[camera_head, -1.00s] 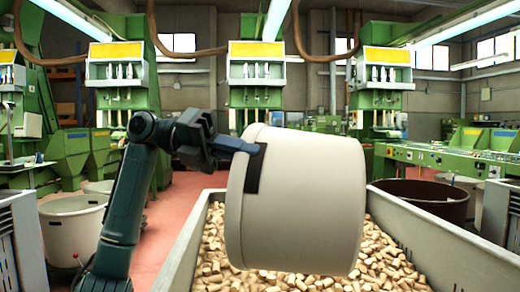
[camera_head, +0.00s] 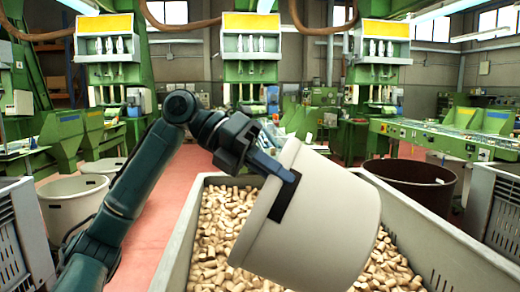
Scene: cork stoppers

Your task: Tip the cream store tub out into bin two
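The cream tub (camera_head: 328,220) is held up in front of me, tilted, with its base end toward the lower right and its rim end toward the upper left. My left gripper (camera_head: 272,166) is at the tub's upper left side, with its fingers at a dark slot in the wall. It appears shut on the tub there. The tub's inside is hidden from me. Below and behind it is a large grey bin (camera_head: 424,232) with many cork stoppers (camera_head: 222,232) in it. No number shows on this bin. My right gripper is not in view.
A cream tub (camera_head: 72,207) stands on the red floor at the left, with another behind it. A dark brown round vat (camera_head: 410,184) stands behind the bin at the right. Green machines line the back.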

